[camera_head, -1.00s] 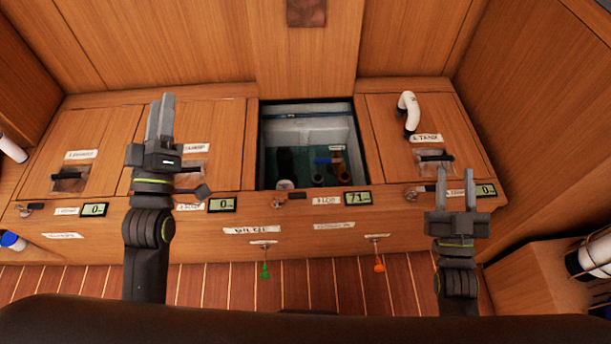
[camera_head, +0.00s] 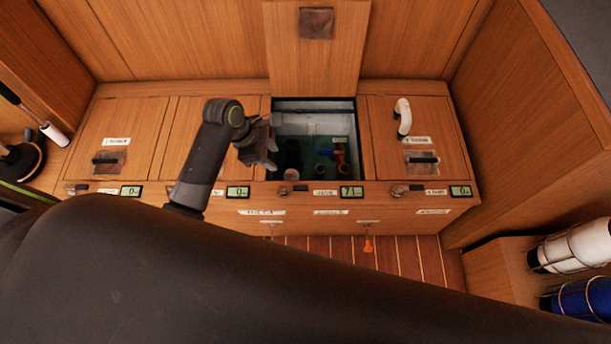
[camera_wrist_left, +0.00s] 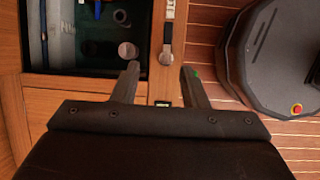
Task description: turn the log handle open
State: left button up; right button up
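The handle I take for the log handle is a small grey lever (camera_head: 292,189) on the front rail below the open compartment, left of a white label (camera_head: 325,192) too small to read surely. In the left wrist view the lever (camera_wrist_left: 165,45) lies lengthwise beyond my fingertips. My left gripper (camera_head: 269,146) is over the left edge of the compartment. In the wrist view my left gripper (camera_wrist_left: 160,83) is open and empty, its fingers apart, with the lever ahead of the gap and not touching. My right gripper is out of view.
The open compartment (camera_head: 315,106) holds dark pipe stubs and a blue-handled valve (camera_head: 326,152). A display (camera_head: 352,192) reads 71. Other levers (camera_head: 407,188) and displays line the rail. A white curved pipe (camera_head: 403,116) stands at right. My dark arm covers the foreground.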

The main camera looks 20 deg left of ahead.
pick_arm(q)
jog(key=b, duration=0.3)
send_near(301, 187)
jog(key=shift+g, duration=0.3)
jog(key=b+x, duration=0.2)
jog(key=x, duration=0.3)
jog(key=shift+w+f, duration=0.15)
jog(key=shift+w, duration=0.05)
jog(key=shift+b+x, duration=0.4)
jog(key=shift+x, duration=0.7)
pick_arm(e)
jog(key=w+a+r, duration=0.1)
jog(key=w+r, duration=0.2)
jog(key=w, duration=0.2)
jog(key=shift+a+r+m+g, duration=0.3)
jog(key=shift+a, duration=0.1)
pick_arm(q)
grip_shut()
